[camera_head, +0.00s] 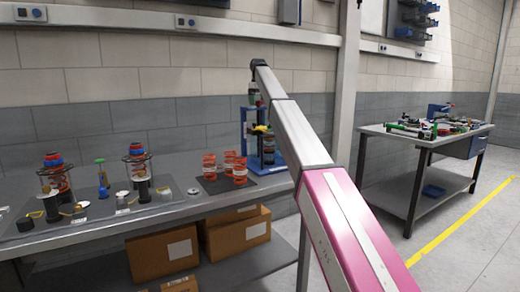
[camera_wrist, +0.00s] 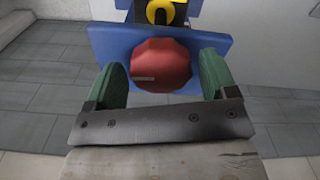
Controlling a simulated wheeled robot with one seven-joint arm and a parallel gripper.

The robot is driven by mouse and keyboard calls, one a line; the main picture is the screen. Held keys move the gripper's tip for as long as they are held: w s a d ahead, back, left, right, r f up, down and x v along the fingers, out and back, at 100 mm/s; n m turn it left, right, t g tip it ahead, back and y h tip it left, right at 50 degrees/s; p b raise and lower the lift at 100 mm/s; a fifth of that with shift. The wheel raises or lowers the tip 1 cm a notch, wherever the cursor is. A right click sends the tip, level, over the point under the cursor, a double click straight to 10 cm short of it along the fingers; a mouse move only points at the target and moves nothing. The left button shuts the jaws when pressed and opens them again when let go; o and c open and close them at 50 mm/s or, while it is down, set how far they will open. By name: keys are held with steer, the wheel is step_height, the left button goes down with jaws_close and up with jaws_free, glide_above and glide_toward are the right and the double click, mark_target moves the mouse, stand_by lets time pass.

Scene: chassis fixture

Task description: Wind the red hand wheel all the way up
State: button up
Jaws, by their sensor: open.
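The red hand wheel (camera_wrist: 160,66) shows in the wrist view, a scalloped red knob with a small pale mark, in front of a blue plate (camera_wrist: 105,42). My gripper (camera_wrist: 161,80) is open, with one green finger pad on each side of the wheel; whether either pad touches it, I cannot tell. In the head view my arm reaches to a blue fixture (camera_head: 279,150) on the bench, and my gripper (camera_head: 256,108) is small there, at the fixture's upper part. The wheel cannot be made out in the head view.
Several red-orange springs (camera_head: 239,170) stand on a dark mat just left of the fixture. Spring assemblies (camera_head: 138,165) and small parts stand farther left on the grey bench (camera_head: 160,222). Cardboard boxes (camera_head: 240,232) sit below. A second table (camera_head: 432,139) with parts stands at the right.

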steer(key=m, duration=3.4)
steer(key=shift+s+m, duration=0.1)
steer(key=shift+m, duration=0.3)
steer(key=m, duration=0.6)
steer(key=c, duration=0.8)
steer(key=n, duration=0.4)
steer(key=shift+c, duration=0.2)
steer(key=n, duration=0.8)
steer(key=shift+n, duration=0.4)
steer(key=n, duration=0.4)
